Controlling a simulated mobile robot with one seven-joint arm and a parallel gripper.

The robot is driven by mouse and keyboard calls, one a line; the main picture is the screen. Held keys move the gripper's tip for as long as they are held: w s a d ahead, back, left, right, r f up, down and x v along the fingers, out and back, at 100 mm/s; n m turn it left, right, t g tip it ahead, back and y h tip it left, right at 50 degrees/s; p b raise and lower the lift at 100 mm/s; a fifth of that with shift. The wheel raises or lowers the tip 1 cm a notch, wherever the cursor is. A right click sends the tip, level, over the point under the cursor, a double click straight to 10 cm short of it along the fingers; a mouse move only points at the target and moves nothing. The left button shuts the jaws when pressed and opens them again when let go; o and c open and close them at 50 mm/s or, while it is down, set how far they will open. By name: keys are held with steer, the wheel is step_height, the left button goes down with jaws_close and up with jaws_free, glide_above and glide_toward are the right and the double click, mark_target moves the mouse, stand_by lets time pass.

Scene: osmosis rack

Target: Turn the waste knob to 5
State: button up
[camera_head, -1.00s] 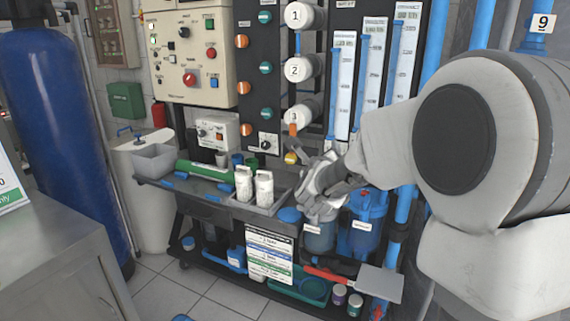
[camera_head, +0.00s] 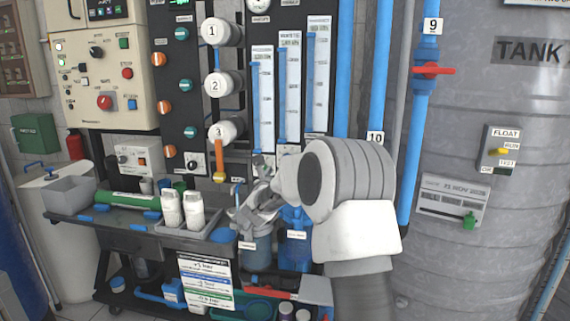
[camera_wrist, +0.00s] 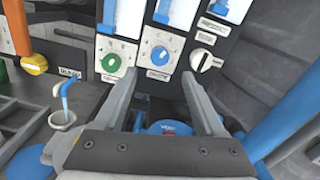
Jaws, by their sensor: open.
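My gripper (camera_wrist: 158,76) is open and empty in the wrist view, its two fingers apart and pointing at the lower panel. A blue knob with a dial (camera_wrist: 160,55) lies just beyond and between the fingertips. A green knob (camera_wrist: 111,63) is left of it, and a pale bar-shaped knob (camera_wrist: 205,60) is to the right. Their labels are too small to read, so I cannot tell which is the waste knob. In the head view my gripper (camera_head: 262,178) is in front of the panel's lower end, and my arm hides part of that area.
An orange-handled valve (camera_head: 219,160) sticks out left of my gripper. Below is a cart with white bottles (camera_head: 194,210) and blue filter housings (camera_head: 297,250). Blue pipes (camera_head: 382,70) and a grey tank (camera_head: 480,130) stand at the right. A cup (camera_wrist: 63,121) is at lower left in the wrist view.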

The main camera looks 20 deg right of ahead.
steer(key=x, duration=0.8)
steer(key=shift+c, duration=0.2)
jaws_close()
